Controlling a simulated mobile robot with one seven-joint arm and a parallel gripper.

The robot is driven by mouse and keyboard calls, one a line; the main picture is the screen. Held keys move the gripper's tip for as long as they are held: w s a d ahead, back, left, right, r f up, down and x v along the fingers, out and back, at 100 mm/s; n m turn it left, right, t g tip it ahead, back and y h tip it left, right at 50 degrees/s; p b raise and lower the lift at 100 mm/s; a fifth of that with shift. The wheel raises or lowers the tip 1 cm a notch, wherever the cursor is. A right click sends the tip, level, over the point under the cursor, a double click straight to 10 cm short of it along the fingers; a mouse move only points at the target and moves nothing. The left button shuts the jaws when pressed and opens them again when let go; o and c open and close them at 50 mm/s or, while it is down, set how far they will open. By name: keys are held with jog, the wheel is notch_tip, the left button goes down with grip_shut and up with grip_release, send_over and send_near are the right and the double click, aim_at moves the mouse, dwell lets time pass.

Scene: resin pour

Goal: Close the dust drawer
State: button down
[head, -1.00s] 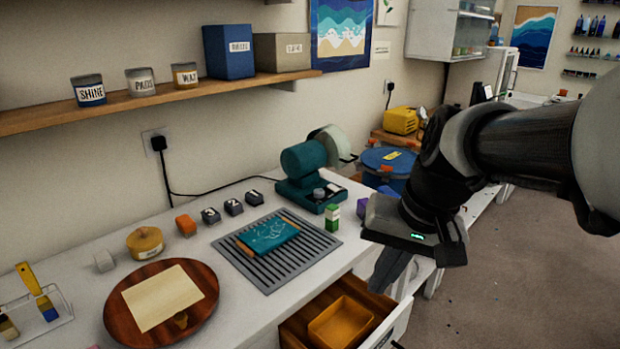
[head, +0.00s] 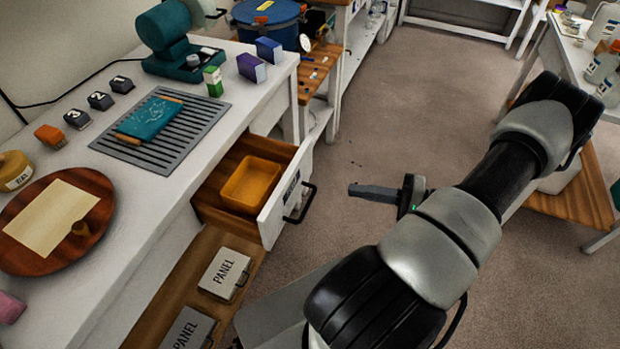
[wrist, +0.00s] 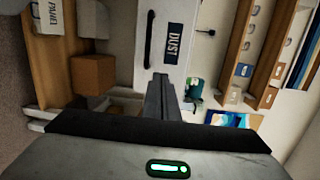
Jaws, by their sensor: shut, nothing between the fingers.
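The dust drawer (head: 264,229) is pulled out from under the white workbench. A yellow-orange bin (head: 250,185) sits inside it. Its white front carries a dark label and a black bar handle (head: 303,203). In the wrist view, the drawer front (wrist: 190,18) faces me, with the DUST label (wrist: 175,42) and the handle (wrist: 149,40) upright in the picture. My gripper (head: 354,190) is shut and empty, its fingers pointing left toward the drawer front, with a gap between them. The fingers also show in the wrist view (wrist: 160,82), below the label.
PANEL boxes (head: 224,273) stand on the wooden lower shelf (head: 180,290) beneath the drawer. The benchtop holds a grey slatted rack (head: 205,120), a round wooden board (head: 30,255) and small blocks. A blue drum (head: 268,30) stands behind. Open floor (head: 400,90) lies right of the drawer.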

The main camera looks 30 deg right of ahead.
aim_at(246, 158)
jog(key=w+a, duration=0.2)
jog(key=w, duration=0.1)
jog(key=w+a+f+t, duration=0.1)
jog(key=w+a, duration=0.2)
jog(key=w+a+f+m+t+h, duration=0.1)
jog(key=w+a, duration=0.1)
jog(key=w, duration=0.2)
jog(key=shift+a, duration=0.3)
jog(key=shift+w, duration=0.15)
jog(key=b+x, duration=0.1)
jog(key=x, duration=1.9)
jog(key=shift+r+b, duration=0.2)
jog(key=shift+b, duration=0.1)
jog(key=shift+w+a+r, duration=0.1)
jog(key=shift+w+a, duration=0.05)
jog(key=shift+w, duration=0.1)
